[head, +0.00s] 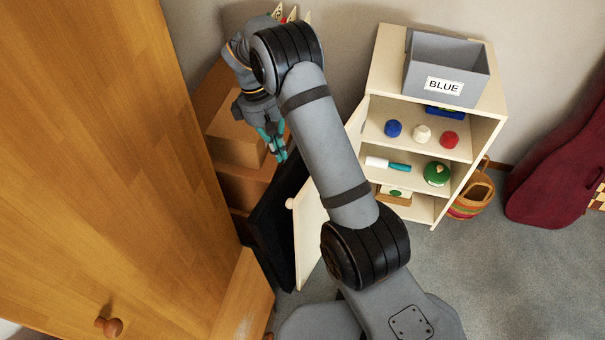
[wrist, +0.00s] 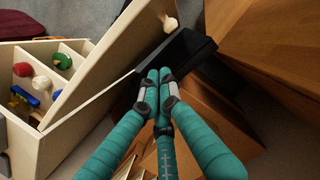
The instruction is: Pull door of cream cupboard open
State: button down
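The cream cupboard (head: 488,140) stands against the wall, its shelves exposed. Its door (head: 309,228) is swung wide open, with a round knob (head: 290,203) near its free edge. My arm hides part of the door and the cupboard's left side in the head view. The wrist view shows the door (wrist: 122,62) and the knob (wrist: 169,22) at upper middle. My gripper (head: 276,149) points down left of the door, apart from the knob. In the wrist view its teal fingers (wrist: 159,77) hold nothing visible; how far they are spread is unclear.
A dark panel-like object (head: 277,228) stands between the door and stacked brown boxes (head: 236,140). A large wooden cabinet (head: 100,150) fills the left. A grey bin marked BLUE (head: 446,70) sits on the cupboard. A basket (head: 474,195) and a maroon case (head: 555,170) stand right.

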jog(key=s+d+f+p, duration=0.1)
jog(key=s+d+f, duration=0.2)
jog(key=d+f, duration=0.2)
jog(key=x, duration=0.3)
jog(key=shift+a+f, duration=0.25)
jog(key=shift+a, duration=0.05)
